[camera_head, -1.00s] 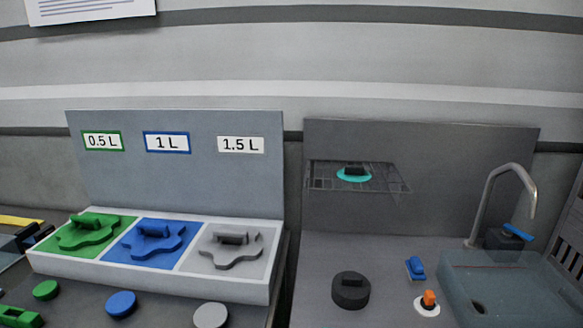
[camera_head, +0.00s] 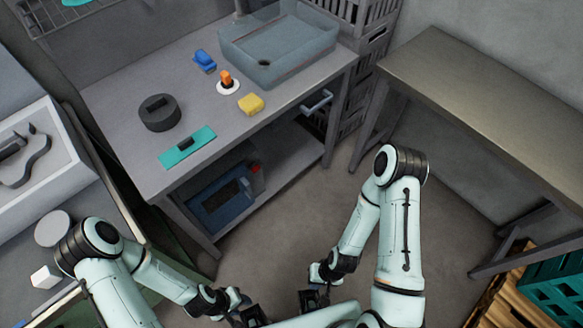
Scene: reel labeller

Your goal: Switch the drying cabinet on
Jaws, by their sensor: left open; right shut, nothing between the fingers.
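A blue box with a dark window, which looks like the drying cabinet (camera_head: 207,221), stands on the lower shelf under the grey sink table. A small red part (camera_head: 255,168) shows at its upper right; whether this is its switch I cannot tell. The tabletop hides the cabinet's upper part. My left gripper (camera_head: 252,316) is open at the bottom of the view, apart from the cabinet. My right gripper (camera_head: 314,299) is shut and empty just to its right, also apart from the cabinet. Both fingertips are small and dark here.
The sink table (camera_head: 120,85) carries a black round lidded thing (camera_head: 160,118), a teal plate (camera_head: 200,150), a yellow block (camera_head: 251,104), a blue piece (camera_head: 204,61) and a sink (camera_head: 290,62). A bare bench (camera_head: 480,100) stands right. The floor (camera_head: 300,220) between is clear.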

